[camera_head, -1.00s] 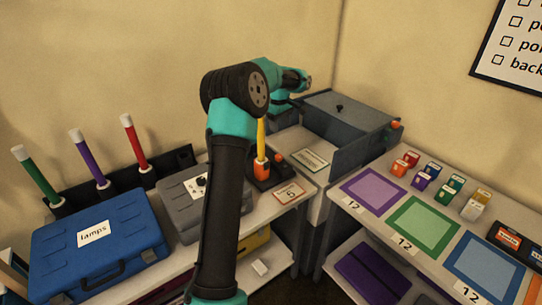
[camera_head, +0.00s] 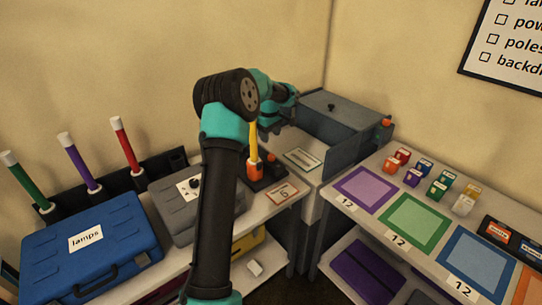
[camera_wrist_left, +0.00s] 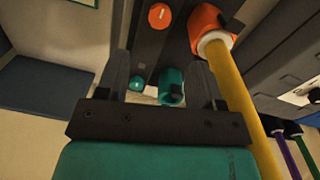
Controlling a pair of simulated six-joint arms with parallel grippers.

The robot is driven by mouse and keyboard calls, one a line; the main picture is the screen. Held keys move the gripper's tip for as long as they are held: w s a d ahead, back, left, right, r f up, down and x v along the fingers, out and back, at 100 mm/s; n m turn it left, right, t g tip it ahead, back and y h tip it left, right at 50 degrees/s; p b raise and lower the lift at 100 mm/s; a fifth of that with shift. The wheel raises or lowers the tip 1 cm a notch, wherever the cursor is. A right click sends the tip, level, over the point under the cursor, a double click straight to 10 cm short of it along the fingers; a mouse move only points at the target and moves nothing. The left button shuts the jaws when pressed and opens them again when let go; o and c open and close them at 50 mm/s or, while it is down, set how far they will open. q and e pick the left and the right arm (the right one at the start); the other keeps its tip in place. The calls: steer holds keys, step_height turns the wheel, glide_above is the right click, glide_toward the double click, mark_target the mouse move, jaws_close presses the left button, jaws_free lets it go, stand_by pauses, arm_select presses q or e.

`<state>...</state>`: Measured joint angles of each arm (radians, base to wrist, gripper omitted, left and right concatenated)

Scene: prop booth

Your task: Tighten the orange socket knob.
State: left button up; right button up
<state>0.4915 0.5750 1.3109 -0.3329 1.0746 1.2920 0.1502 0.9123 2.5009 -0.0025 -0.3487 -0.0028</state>
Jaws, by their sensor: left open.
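The orange socket (camera_head: 255,171) stands on a dark base, with a yellow pole (camera_head: 254,136) upright in it. The socket also shows at the upper right of the left wrist view (camera_wrist_left: 208,27). A round orange knob (camera_wrist_left: 159,14) with a white mark sits beside it on the base, at the top of that view. My left gripper (camera_wrist_left: 160,62) is open and empty. Its fingers are apart from the orange knob, over a teal socket (camera_wrist_left: 173,85) and a small teal knob (camera_wrist_left: 136,83). In the head view its fingertips are hard to make out. My right gripper is not in view.
A grey case (camera_head: 180,205) and a blue lamps case (camera_head: 95,250) stand left of the base. A grey box (camera_head: 340,108) stands behind. Coloured mats and several small blocks lie on the right table. The yellow pole rises close beside my gripper.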

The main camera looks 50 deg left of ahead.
mark_target(271, 156)
arm_select(q)
steer(key=f, duration=1.1)
steer(key=shift+w, duration=0.2)
steer(key=shift+c, duration=0.3)
steer(key=c, duration=0.9)
steer(key=shift+o, duration=0.2)
